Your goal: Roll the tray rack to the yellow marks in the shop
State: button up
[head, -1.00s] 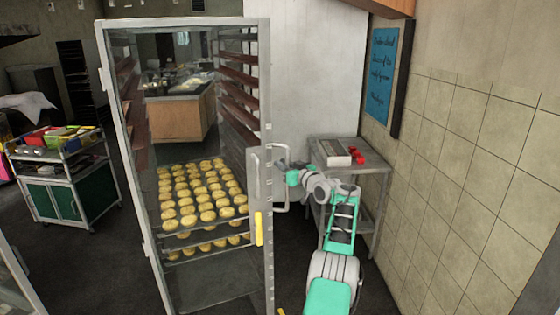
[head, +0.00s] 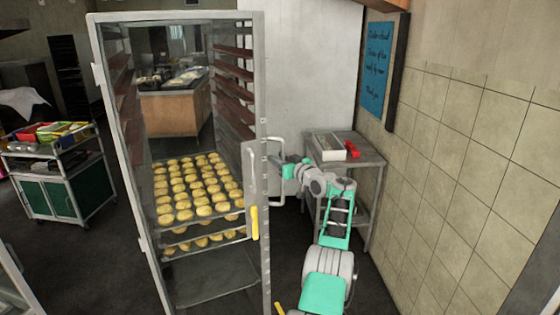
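The tall grey metal tray rack (head: 176,17) stands upright in front of me in the head view. Trays of round golden buns (head: 196,190) sit on its lower levels, and dark red shelves line its upper part. My gripper (head: 276,160) is at the rack's right side, by the looped side handle (head: 283,187). Its fingers are small and partly hidden there, so I cannot tell if they are closed on the handle.
A small metal table (head: 372,162) with a box and red item stands right of the rack, near the tiled wall (head: 455,150). A green-doored cart (head: 65,195) stands at left. A wooden counter (head: 174,118) shows behind the rack. Dark floor is open between cart and rack.

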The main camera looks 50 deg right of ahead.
jog(key=b+v, duration=0.4)
jog(key=v, duration=0.3)
jog(key=shift+s, duration=0.4)
jog(key=shift+a+f, duration=0.1)
